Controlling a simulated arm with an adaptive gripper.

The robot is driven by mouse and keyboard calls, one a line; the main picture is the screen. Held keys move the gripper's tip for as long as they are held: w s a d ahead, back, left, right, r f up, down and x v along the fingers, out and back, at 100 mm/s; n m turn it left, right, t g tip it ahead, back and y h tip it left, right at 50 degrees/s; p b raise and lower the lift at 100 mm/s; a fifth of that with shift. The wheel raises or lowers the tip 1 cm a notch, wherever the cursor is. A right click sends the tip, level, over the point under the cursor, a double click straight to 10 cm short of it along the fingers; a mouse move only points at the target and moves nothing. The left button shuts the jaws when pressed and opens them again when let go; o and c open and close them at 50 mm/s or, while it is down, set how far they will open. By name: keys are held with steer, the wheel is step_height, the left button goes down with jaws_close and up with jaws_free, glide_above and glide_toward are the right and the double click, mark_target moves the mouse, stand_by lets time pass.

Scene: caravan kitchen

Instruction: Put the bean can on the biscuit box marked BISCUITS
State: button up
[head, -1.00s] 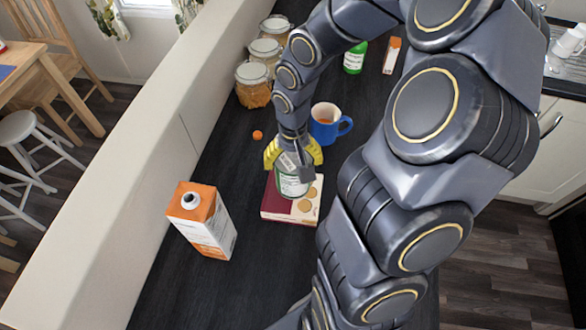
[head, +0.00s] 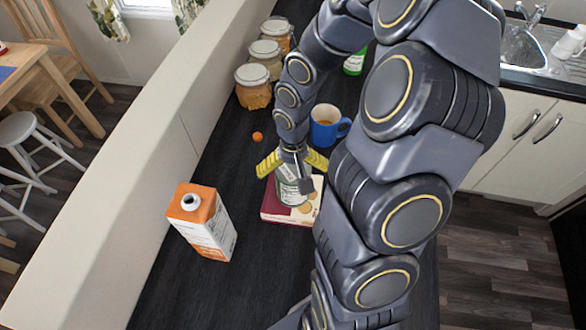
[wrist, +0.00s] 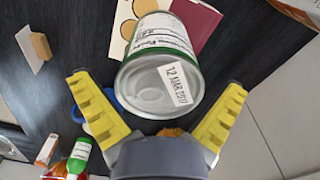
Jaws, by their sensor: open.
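The bean can (head: 291,190), silver with a green and white label, stands upright on the biscuit box (head: 272,214), which is maroon and cream with pictured biscuits. In the wrist view the can (wrist: 150,92) shows its silver end with a date sticker, and the box (wrist: 200,20) lies behind it. My gripper (head: 292,163) is open above the can, its yellow fingers spread apart on either side. In the wrist view gaps show between the can and both fingers of my gripper (wrist: 156,88). Part of the box is hidden by the can and my arm.
An orange and white carton (head: 205,225) stands left of the box. A blue mug (head: 325,130) stands behind it, near my arm. Glass jars (head: 254,88) line the counter's far left. A green bottle (head: 354,62) is partly hidden. Dark counter in front is clear.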

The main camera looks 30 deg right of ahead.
step_height(320, 180, up, 11)
steer(key=shift+f, duration=0.1)
steer(key=s+a+r+n+g, duration=0.1)
steer(key=s+a+r+n, duration=0.1)
steer(key=s+a, duration=0.3)
steer(key=s+a+r+n, duration=0.3)
steer(key=s+a+r, duration=0.2)
steer(key=s, duration=0.6)
steer(key=shift+s+a+g, duration=0.4)
steer(key=shift+a, duration=0.2)
steer(key=shift+r, duration=0.1)
